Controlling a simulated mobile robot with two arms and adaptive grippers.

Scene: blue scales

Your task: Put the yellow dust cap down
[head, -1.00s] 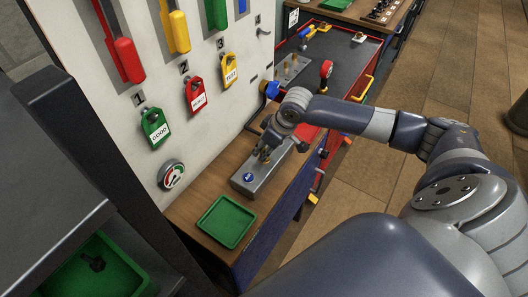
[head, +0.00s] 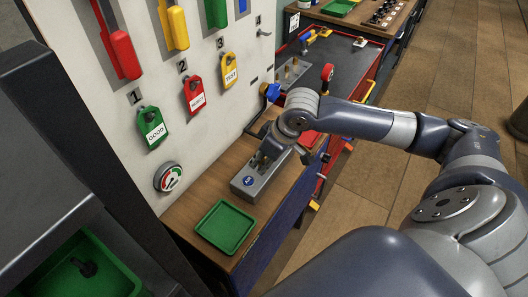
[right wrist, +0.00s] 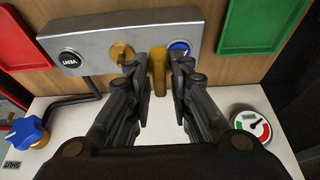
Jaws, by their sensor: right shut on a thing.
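My right gripper (head: 265,160) is over the grey metal block (head: 245,182) on the wooden bench. In the right wrist view, my right gripper (right wrist: 158,80) is shut on a yellow piece, which looks like the yellow dust cap (right wrist: 158,72). It stands upright between the fingers, in front of the block (right wrist: 205,25). I cannot tell whether it touches the block. A brass fitting (right wrist: 122,52) sits on the block beside it, between a black VENT button and a blue round label. My left gripper is not in view.
An empty green tray (head: 226,228) lies on the bench (head: 190,215) near the block. A white panel with a gauge (head: 168,177) and hanging tags rises behind. A blue knob (head: 272,92) and red-edged cart stand further along. A red tray (right wrist: 20,38) shows in the wrist view.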

